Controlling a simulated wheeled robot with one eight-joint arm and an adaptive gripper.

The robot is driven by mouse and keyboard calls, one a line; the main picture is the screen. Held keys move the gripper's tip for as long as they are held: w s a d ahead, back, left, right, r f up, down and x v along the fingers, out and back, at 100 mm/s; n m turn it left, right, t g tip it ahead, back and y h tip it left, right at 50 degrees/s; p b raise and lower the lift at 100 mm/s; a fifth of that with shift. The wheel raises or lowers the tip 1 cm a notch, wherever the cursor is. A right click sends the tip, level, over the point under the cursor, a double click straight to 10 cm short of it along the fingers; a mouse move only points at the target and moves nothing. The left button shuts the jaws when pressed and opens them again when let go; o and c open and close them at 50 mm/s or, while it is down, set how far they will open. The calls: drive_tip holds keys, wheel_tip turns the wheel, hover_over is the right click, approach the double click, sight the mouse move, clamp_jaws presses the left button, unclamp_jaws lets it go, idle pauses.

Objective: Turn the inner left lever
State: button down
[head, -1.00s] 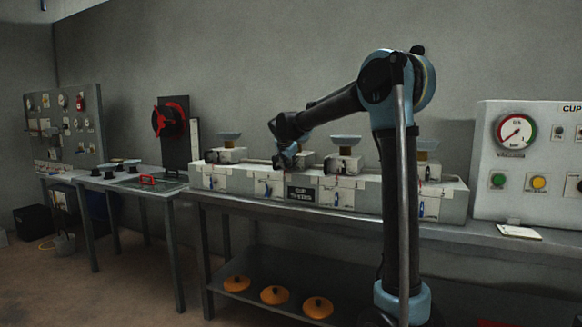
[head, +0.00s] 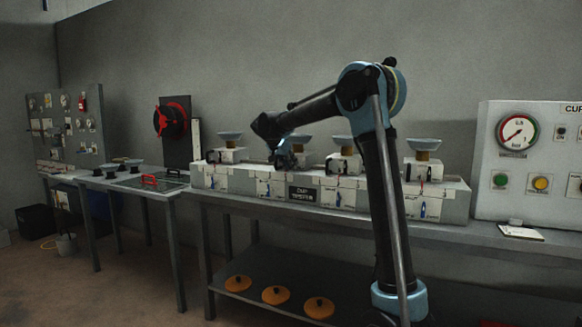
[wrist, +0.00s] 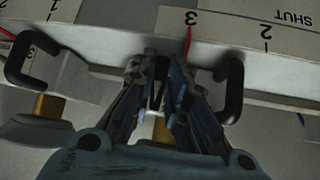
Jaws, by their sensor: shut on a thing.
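A long pale box (head: 375,198) on the bench carries a row of dish-topped units with small front levers. My gripper (head: 285,162) is at the second unit from the left, where the inner left lever is mostly hidden by it. In the wrist view my gripper (wrist: 160,62) has its fingers close together on something dark, mostly hidden between them. A red pointer (wrist: 188,40) shows just beside the right finger, at the figure 3 of a scale plate (wrist: 225,20) that also reads 2 and SHUT.
Black loop handles stand on both sides of the fingers, the right one (wrist: 232,88) close by and the left one (wrist: 28,60) farther off. A gauge panel (head: 530,160) stands at the right of the bench. A lower table (head: 130,180) is at the left.

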drive_tip(key=shift+f, duration=0.1)
drive_tip(key=c, duration=1.6)
unclamp_jaws()
drive_tip(key=v, duration=1.2)
